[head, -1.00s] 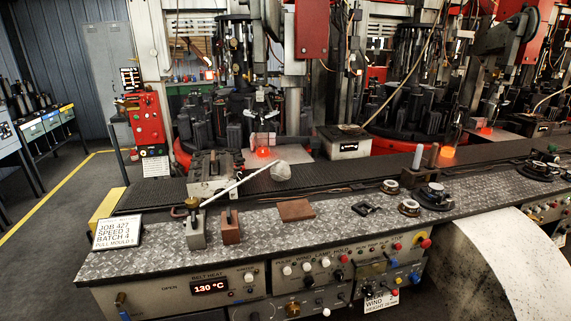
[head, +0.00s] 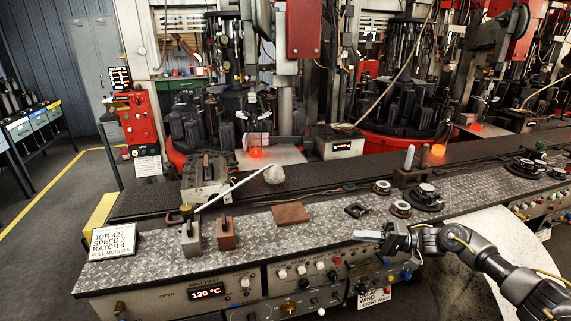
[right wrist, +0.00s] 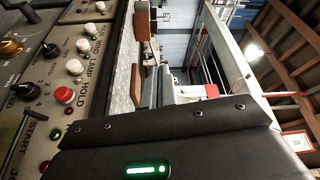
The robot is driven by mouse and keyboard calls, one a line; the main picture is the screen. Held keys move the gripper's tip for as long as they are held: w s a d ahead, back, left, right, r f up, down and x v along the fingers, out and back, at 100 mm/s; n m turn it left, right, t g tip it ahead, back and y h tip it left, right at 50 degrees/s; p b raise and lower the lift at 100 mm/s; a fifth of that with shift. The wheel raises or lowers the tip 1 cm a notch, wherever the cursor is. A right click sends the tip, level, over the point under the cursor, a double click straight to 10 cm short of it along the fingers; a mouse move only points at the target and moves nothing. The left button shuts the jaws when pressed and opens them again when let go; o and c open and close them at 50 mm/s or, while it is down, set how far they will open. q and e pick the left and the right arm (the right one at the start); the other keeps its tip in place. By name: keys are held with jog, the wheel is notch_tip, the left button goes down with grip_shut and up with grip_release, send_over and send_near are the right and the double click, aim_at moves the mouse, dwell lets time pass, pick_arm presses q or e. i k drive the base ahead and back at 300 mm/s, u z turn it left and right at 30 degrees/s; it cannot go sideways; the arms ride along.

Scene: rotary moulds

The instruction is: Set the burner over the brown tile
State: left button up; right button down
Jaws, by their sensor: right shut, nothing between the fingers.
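The brown tile (head: 290,213) lies flat on the tread-plate counter, left of its middle, with nothing on it. I cannot tell for sure which thing is the burner; a black round fitting with a metal top (head: 425,196) stands on the counter to the right and could be it. My right gripper (head: 359,235) is shut and empty at the counter's front edge, its fingers pointing left, apart from the tile. In the right wrist view its dark body fills the bottom. My left gripper is not in view.
A black square frame (head: 357,210) and a metal ring (head: 400,208) lie right of the tile. A grey block (head: 190,239) and a brown block (head: 225,233) stand to its left. A white-handled swab (head: 233,188) lies behind. Knobs line the front panel (head: 290,272).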

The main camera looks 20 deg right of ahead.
aim_at(274, 174)
jog(key=u, duration=0.05)
jog(key=i, duration=1.4)
